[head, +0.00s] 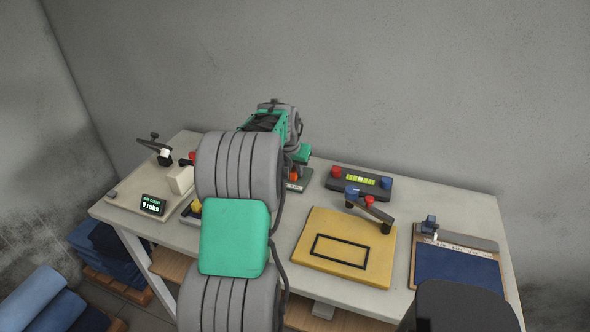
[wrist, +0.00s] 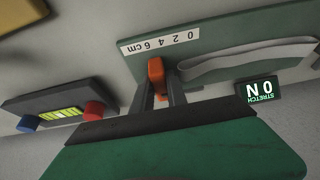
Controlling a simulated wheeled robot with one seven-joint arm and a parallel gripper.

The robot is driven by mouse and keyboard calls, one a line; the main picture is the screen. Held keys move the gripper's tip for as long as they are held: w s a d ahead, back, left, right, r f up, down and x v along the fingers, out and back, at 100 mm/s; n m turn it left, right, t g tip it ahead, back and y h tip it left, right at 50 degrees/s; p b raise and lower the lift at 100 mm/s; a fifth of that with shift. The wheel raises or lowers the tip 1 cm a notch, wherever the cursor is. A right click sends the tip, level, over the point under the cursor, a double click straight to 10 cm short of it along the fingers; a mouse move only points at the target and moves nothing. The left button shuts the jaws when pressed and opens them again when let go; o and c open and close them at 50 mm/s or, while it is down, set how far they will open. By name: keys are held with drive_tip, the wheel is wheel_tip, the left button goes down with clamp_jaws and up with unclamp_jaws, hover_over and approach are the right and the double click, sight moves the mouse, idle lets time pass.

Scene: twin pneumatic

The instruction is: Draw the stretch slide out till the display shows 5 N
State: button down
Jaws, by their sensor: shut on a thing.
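The orange stretch slide (wrist: 156,72) stands on a green board (wrist: 225,38) in the wrist view, which appears upside down. My gripper (wrist: 160,93) is shut on it, with one dark finger at each side. A pale elastic band (wrist: 250,60) runs along the board to the right of the slide. A white scale strip (wrist: 160,42) marked 0 to 6 cm lies beside the slide. The stretch display (wrist: 260,92) reads 0 N. In the head view the orange slide (head: 293,175) shows small, and my arm hides most of the board and the display.
A dark box with red and blue knobs (head: 358,183) stands right of the slide. A yellow board (head: 345,250) with a lever and a clipboard with blue cloth (head: 457,270) lie further right. A rub-count display (head: 152,205) stands at left. Blue rolls (head: 45,300) lie on the floor.

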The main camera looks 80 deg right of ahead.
drive_tip(key=shift+s+b, duration=0.35)
drive_tip(key=shift+s, duration=0.7)
drive_tip(key=c, duration=1.6)
unclamp_jaws()
drive_tip(key=shift+a, duration=0.1)
drive_tip(key=v, duration=0.7)
drive_tip(key=shift+r+b, duration=0.4)
drive_tip(key=shift+r, duration=0.05)
drive_tip(key=shift+a, duration=0.1)
